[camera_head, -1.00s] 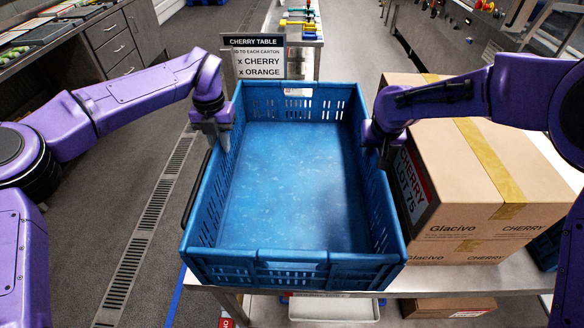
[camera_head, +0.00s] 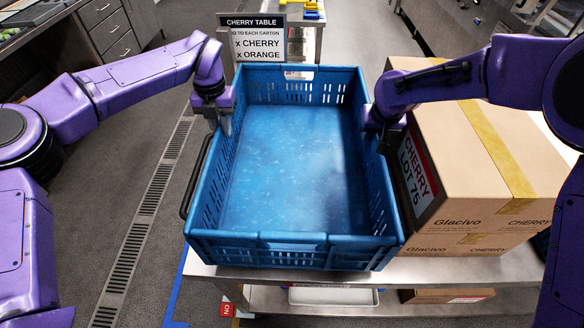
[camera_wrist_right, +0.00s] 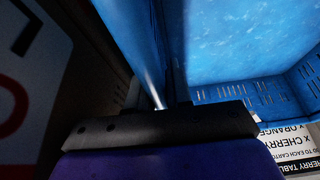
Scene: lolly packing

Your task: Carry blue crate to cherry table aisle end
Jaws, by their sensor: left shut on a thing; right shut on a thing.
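The blue crate (camera_head: 300,246) is empty and sits in the middle of the head view, at the near end of a metal table (camera_head: 330,276). I cannot tell whether it rests on the table or hangs just above it. My left gripper (camera_head: 222,124) is shut on the crate's left wall. My right gripper (camera_head: 382,138) is shut on its right wall. The crate's wall and blue floor (camera_wrist_right: 250,40) also show in the right wrist view, running up from the jaws. A sign reading CHERRY TABLE (camera_head: 254,38) stands behind the crate's far end.
A large cardboard carton (camera_head: 470,150) marked Glacivo CHERRY stands close against the crate's right side. A white tray (camera_head: 334,297) and another box (camera_head: 446,296) lie on the lower shelf. Grey floor with a drain grate (camera_head: 140,235) is clear on the left. Drawers (camera_head: 108,30) stand back left.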

